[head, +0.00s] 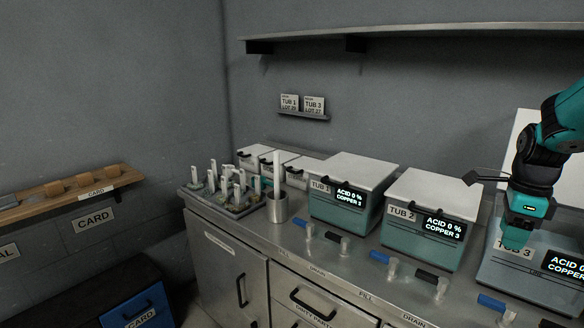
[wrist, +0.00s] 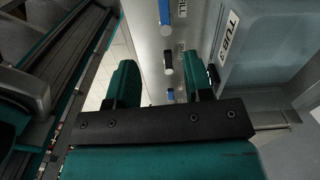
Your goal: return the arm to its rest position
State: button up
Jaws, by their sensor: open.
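My arm reaches in from the right edge of the head view. My gripper (head: 515,238) points down in front of the tub marked TUB 3 (head: 526,278), hiding part of its front. In the wrist view my gripper (wrist: 160,78) has its two teal fingers apart, with nothing between them. Beyond the fingers I see the steel counter edge, a blue valve handle (wrist: 165,12) and the side of TUB 3 (wrist: 262,45). I cannot tell the exact gap between gripper and tub.
TUB 1 (head: 345,205) and TUB 2 (head: 424,235) stand closed on the steel counter (head: 300,265), with blue and black handles along its front. A steel cup (head: 277,210) and a rack of tools (head: 222,205) stand left. A wall shelf (head: 400,33) runs above.

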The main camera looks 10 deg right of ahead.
jog(key=s+a+r+n+t+y, duration=0.1)
jog(key=a+r+n, duration=0.1)
jog(key=a+n, duration=0.8)
jog(key=s+a+r+n+y, duration=0.1)
jog(key=a+r+n, duration=0.1)
jog(key=a+n, duration=0.8)
jog(key=s+a+r+n+g+y, duration=0.1)
jog(key=s+a+n+y, duration=0.1)
jog(key=s+a+n, duration=1.2)
jog(key=a, duration=0.3)
jog(key=shift+r, duration=0.25)
jog(key=shift+w, duration=0.1)
